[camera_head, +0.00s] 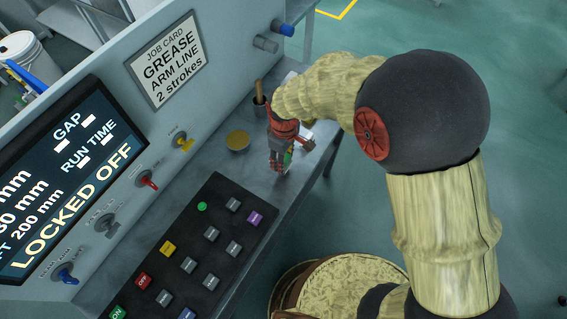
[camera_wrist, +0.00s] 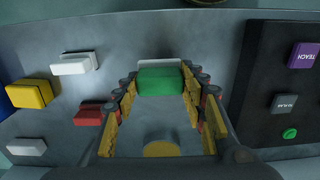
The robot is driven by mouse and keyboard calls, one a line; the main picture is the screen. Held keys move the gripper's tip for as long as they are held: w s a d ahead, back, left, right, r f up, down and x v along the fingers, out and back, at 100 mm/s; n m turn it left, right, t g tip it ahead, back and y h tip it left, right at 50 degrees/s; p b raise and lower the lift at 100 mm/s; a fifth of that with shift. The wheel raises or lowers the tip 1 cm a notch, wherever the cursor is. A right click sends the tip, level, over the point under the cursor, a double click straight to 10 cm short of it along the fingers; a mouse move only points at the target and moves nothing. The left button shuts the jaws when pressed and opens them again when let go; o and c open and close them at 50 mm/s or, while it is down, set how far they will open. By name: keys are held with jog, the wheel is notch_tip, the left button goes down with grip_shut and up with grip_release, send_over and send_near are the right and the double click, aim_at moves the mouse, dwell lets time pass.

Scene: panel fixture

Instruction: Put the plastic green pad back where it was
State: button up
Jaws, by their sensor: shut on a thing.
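The green pad (camera_wrist: 160,82) is a small block between the fingers of my gripper (camera_wrist: 158,100) in the wrist view. The gripper is shut on it. In the head view, my gripper (camera_head: 279,160) is over the grey bench, to the right of the black key panel (camera_head: 262,206), and a sliver of the green pad (camera_head: 288,158) shows beside the fingers. A round green spot (camera_head: 202,206) without a cap is near the panel's upper end; it also shows in the wrist view (camera_wrist: 290,133). Whether the pad touches the bench is unclear.
Loose yellow (camera_wrist: 32,93), white (camera_wrist: 75,64) and red (camera_wrist: 90,114) blocks lie near my fingers. A round yellow thing (camera_head: 237,140) lies by the upright console. A cup with a wooden handle (camera_head: 259,93) stands behind my gripper. Grey and purple keys (camera_head: 254,218) rise from the panel.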

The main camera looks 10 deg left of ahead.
jog(key=f, duration=0.2)
jog(key=f+b, duration=0.1)
jog(key=f, duration=0.1)
jog(key=shift+w+a, duration=0.15)
jog(key=shift+w, duration=0.15)
jog(key=shift+c, duration=0.5)
jog(key=o, duration=1.3)
jog(key=shift+r, duration=0.1)
jog(key=shift+r, duration=0.1)
notch_tip(320, 180, up, 12)
jog(key=p, duration=0.3)
jog(key=shift+r, duration=0.1)
jog(key=d+r+m+t, duration=0.1)
jog(key=d+r+m, duration=0.2)
jog(key=d+r, duration=0.5)
jog(key=s+d+r+m+t, duration=0.1)
jog(key=s+d+r+m, duration=0.2)
jog(key=s+d+r, duration=0.1)
jog(key=s+d+r+m+t, duration=0.2)
jog(key=s+d+r+m, duration=0.2)
jog(key=d, duration=0.4)
jog(key=s+d+r+m+t, duration=0.1)
jog(key=s+d+r+m, duration=0.2)
jog(key=s+d+r, duration=0.3)
jog(key=shift+s+d+r+m+t, duration=0.25)
jog(key=shift+d+r+m+t, duration=0.05)
jog(key=shift+d, duration=0.15)
